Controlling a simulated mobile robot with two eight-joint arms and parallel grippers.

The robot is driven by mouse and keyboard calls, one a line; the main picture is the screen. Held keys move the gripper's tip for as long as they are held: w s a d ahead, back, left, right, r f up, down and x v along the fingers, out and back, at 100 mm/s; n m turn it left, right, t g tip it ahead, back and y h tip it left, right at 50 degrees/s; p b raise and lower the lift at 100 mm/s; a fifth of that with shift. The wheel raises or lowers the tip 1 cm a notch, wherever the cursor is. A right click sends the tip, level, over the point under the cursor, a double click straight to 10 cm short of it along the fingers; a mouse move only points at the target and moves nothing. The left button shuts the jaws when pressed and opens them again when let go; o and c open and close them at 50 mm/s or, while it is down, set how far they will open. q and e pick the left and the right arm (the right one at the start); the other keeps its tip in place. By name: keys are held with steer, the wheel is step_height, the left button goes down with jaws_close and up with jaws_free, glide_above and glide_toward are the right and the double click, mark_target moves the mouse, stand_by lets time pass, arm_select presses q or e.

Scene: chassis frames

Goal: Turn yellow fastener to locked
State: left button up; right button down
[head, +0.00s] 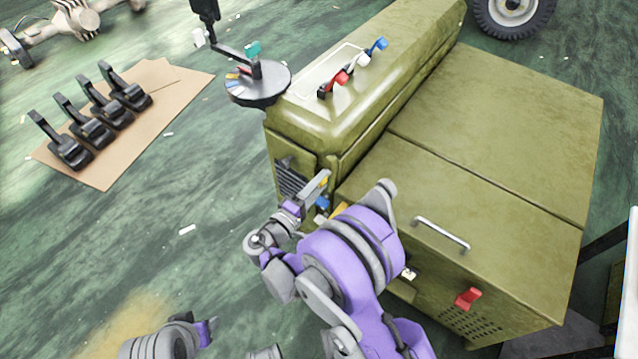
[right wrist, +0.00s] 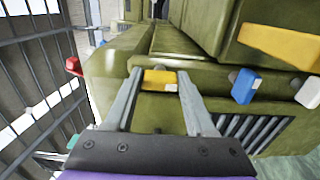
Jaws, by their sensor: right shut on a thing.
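My right gripper (head: 320,184) is at the front corner of the olive-green chassis body (head: 345,150). In the right wrist view, its two grey fingers (right wrist: 164,80) stand on either side of a small yellow fastener (right wrist: 160,76) with a pale patch on its lower edge, and are shut on it. In the head view only a sliver of yellow shows at the fingertips. The fastener's exact angle is hard to tell. My left gripper is out of view; only parts of my left arm show at the bottom left.
Blue (right wrist: 243,86) and white (right wrist: 308,92) knobs and a larger yellow part (right wrist: 280,45) are close right of the fingers in the wrist view. A grille (head: 291,178) is beside the gripper. A red lever (head: 468,298) and a handle (head: 441,233) are on the box. Black pedals lie on cardboard (head: 105,178).

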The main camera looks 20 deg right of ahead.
stand_by(0.3)
steer(key=shift+c, duration=1.2)
jaws_free()
steer(key=p+v, duration=0.1)
steer(key=v, duration=1)
steer(key=shift+d, duration=0.1)
